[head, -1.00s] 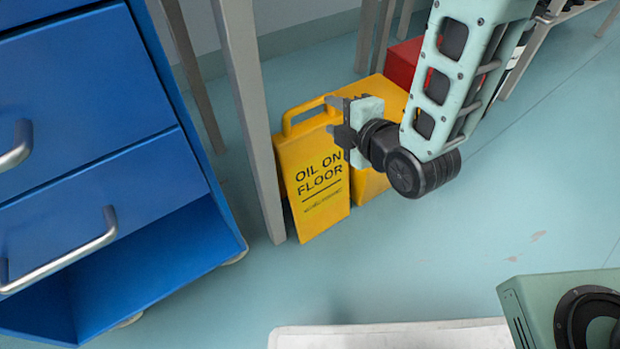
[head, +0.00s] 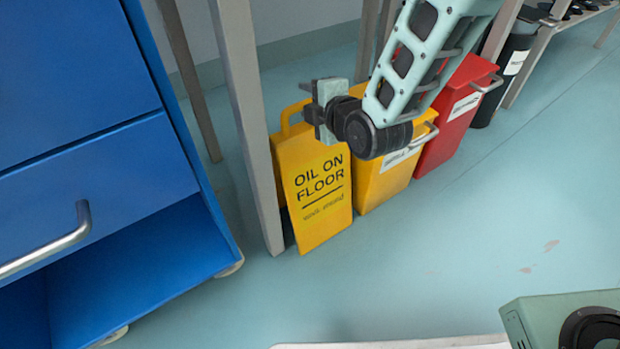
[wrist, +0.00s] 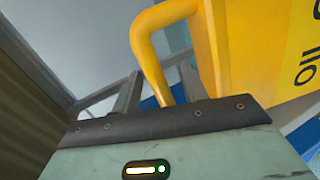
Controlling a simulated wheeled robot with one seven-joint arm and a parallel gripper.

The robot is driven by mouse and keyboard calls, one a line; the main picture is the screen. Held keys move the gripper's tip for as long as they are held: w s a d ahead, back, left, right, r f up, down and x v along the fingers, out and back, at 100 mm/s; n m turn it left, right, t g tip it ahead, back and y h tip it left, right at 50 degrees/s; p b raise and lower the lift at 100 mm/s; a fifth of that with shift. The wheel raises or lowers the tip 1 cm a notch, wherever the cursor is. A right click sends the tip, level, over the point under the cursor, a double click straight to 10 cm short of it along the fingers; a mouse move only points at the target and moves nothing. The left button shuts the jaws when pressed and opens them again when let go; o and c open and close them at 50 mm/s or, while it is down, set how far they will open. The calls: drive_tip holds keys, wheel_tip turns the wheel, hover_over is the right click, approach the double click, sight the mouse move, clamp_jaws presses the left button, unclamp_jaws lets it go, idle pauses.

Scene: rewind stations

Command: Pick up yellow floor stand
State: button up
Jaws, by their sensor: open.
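The yellow floor stand (head: 320,205) stands on the floor with "OIL ON FLOOR" on its front panel, beside a grey table leg. Its loop handle (head: 286,122) rises from the top left. My gripper (head: 311,101) is at the top of the stand, just right of the handle, and covers part of the handle. It is open. In the wrist view the handle (wrist: 143,48) curves down between the two grey fingers (wrist: 158,90) as seen from there. I cannot tell whether it touches them. Part of the stand's panel (wrist: 265,50) fills the right side of that view.
A yellow bin (head: 375,188) stands close behind and right of the stand, then a red bin (head: 445,135) and a black bin (head: 500,85). The floor (head: 450,240) in front is clear.

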clamp_jaws()
idle(1.4)
